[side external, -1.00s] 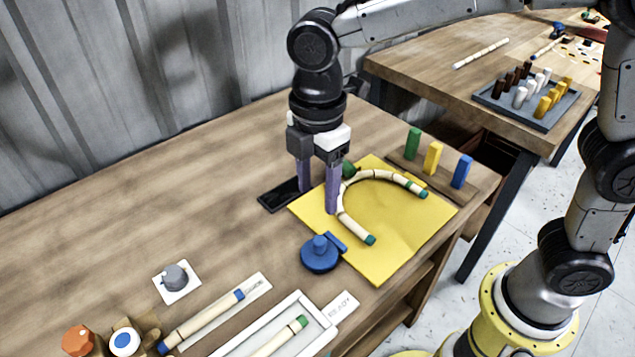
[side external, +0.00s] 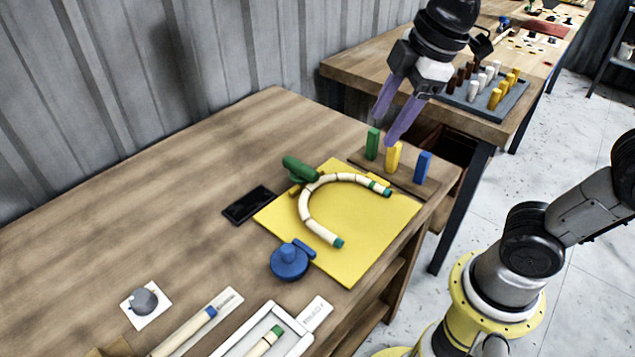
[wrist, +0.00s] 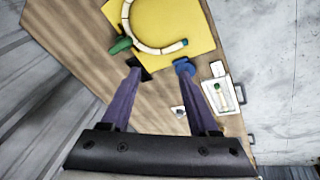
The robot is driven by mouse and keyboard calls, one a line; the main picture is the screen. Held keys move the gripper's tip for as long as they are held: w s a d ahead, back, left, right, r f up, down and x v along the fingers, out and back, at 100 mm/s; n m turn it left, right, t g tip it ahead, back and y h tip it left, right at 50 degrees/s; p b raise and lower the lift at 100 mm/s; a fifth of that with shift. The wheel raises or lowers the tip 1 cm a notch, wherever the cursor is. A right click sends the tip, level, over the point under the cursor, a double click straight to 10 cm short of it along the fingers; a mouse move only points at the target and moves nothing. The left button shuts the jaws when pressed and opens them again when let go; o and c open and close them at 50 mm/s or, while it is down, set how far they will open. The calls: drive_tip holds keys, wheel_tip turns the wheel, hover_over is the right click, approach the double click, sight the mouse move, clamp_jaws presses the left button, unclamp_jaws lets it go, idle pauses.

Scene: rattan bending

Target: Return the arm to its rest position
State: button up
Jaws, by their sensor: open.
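My gripper (side external: 397,120) is open and empty, raised above the far end of the workbench near the coloured blocks. Its two purple fingers point down and stand apart; they also show in the wrist view (wrist: 166,82). The bent rattan piece (side external: 306,204), a pale arch with green ends, lies on the yellow sheet (side external: 362,262). In the wrist view the arch (wrist: 139,42) lies ahead of the fingers, clear of them. A green clamp-like piece (side external: 299,168) sits at the arch's upper left, and a blue round piece (side external: 290,262) lies at the sheet's left edge.
Green (side external: 372,143), yellow (side external: 392,157) and blue (side external: 423,168) blocks stand on a strip behind the sheet. A black pad (side external: 249,206) lies left of it. A white tray (side external: 300,340) is at the front. A second table (side external: 350,68) with a peg tray stands behind.

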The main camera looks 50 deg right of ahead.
drive_tip(key=s+d+f+m+t, duration=0.1)
drive_tip(key=s+d+f+m, duration=0.3)
drive_tip(key=s+m, duration=0.5)
drive_tip(key=shift+d+f+m+t+h, duration=0.3)
drive_tip(key=shift+f+m+t, duration=0.1)
drive_tip(key=shift+f+m, duration=0.5)
idle(0.9)
